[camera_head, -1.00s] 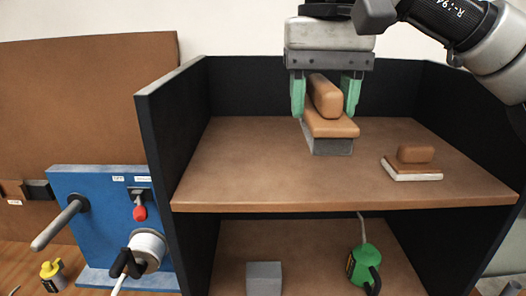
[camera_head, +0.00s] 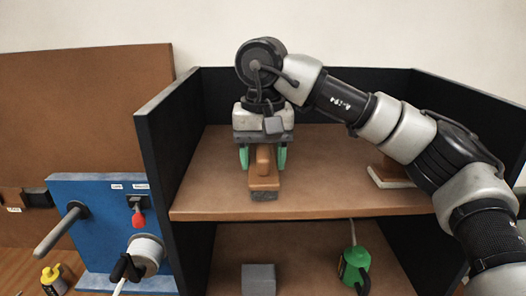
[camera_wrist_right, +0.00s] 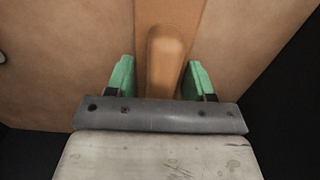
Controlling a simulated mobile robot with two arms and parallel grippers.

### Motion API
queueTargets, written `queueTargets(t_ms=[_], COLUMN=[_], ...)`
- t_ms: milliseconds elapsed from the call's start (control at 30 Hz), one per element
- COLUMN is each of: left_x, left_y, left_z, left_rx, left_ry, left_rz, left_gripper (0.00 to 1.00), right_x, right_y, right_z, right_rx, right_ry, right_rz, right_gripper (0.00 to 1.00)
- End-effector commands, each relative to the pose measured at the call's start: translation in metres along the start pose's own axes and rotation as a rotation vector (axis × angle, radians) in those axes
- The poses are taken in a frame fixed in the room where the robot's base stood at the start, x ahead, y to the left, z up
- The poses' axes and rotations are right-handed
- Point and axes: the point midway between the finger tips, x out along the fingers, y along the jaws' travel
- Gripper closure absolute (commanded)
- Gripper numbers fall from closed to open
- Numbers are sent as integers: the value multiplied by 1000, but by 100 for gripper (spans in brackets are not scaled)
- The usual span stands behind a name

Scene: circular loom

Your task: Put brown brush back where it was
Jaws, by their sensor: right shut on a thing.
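The brown brush (camera_head: 263,183), a wooden block with a raised handle and grey bristles below, is on or just above the left half of the upper shelf (camera_head: 340,207). Its handle points toward the front edge. My right gripper (camera_head: 263,159) reaches down from above with its green fingers on both sides of the handle, shut on it. In the right wrist view the handle (camera_wrist_right: 172,55) runs between the green fingers. I cannot tell whether the bristles touch the shelf. My left gripper is not in view.
A second brush with white bristles (camera_head: 388,178) lies on the shelf's right side, partly hidden by my right arm. Dark side walls bound the shelf. Below are a grey block (camera_head: 259,279) and a green tool (camera_head: 354,263). A blue panel (camera_head: 90,220) stands left.

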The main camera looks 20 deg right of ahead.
Motion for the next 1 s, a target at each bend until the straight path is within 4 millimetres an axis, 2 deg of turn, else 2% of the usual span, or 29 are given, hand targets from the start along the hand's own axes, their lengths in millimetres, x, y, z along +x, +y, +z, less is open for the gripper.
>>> queueTargets(t_ms=[100,367,400,567,833,1000], left_x=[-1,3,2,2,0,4], left_y=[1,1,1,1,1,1], left_z=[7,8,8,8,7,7], left_rx=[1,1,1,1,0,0], left_ry=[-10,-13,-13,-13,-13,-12], left_rz=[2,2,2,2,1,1], left_gripper=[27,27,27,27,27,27], right_x=[1,6,5,5,3,-12], right_y=[0,0,0,0,0,0], right_z=[0,0,0,0,0,0], right_rx=[0,0,0,0,0,2], right_ry=[2,1,1,0,1,3], right_rz=[-1,-1,0,0,-1,-2], right_gripper=[69,69,44,22,22,22])
